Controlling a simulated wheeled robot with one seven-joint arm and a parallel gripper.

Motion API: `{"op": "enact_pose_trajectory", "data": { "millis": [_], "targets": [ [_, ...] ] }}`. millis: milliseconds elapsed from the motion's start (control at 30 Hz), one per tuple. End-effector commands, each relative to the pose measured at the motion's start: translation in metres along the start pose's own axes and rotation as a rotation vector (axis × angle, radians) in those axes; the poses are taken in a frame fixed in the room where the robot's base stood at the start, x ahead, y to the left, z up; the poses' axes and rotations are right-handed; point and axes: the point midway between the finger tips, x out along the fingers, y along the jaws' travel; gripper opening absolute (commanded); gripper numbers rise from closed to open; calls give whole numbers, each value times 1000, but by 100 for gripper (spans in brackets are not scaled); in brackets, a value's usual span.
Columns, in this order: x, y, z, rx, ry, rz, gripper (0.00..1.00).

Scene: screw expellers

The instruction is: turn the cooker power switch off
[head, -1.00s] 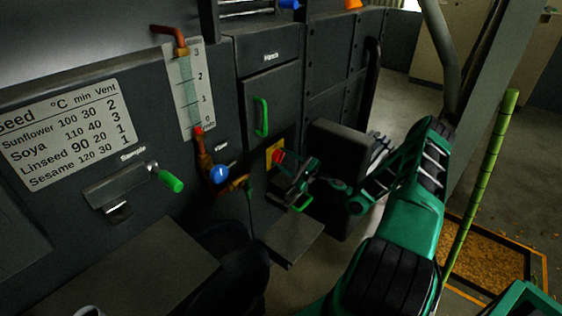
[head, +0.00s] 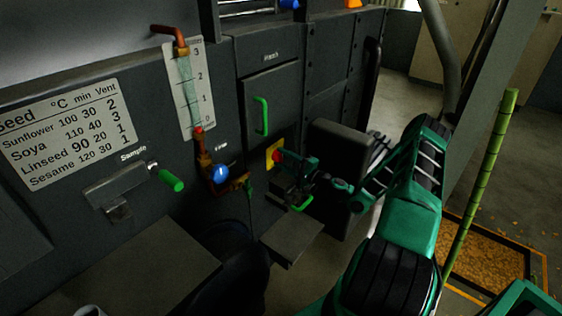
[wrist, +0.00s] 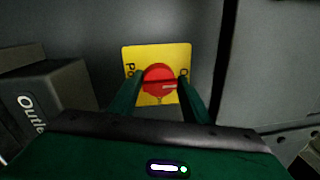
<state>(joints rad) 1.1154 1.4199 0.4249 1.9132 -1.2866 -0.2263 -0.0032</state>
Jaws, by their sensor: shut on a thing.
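The cooker power switch is a red round knob (wrist: 158,76) on a yellow plate (wrist: 183,54) with partly hidden lettering. The knob also shows in the head view (head: 277,157), on the dark machine front below the green door handle. My gripper (wrist: 160,86) has one green finger on each side of the knob and is shut on it. In the head view my gripper (head: 284,161) reaches the knob from the right. The fingers and gripper body hide the lower part of the plate. I cannot read the knob's setting.
A box marked "Outlet" (wrist: 40,100) stands left of the plate in the wrist view. A blue-knobbed valve (head: 220,173) and a green sample handle (head: 171,180) lie left of the switch. A dark box (head: 338,150) stands close right. A flat ledge (head: 291,238) juts out below.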

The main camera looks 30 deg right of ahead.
Motion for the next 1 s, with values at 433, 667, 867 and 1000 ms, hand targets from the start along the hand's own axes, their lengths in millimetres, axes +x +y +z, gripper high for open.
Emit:
{"op": "enact_pose_trajectory", "data": {
  "millis": [433, 667, 867, 1000],
  "targets": [
    [-2, 8, 3, -7, -5, 17, 21],
    [-1, 6, 2, -8, -3, 12, 59],
    [-3, 4, 0, -9, -1, 9, 59],
    [-17, 3, 0, -8, 0, 8, 59]
  ]
}}
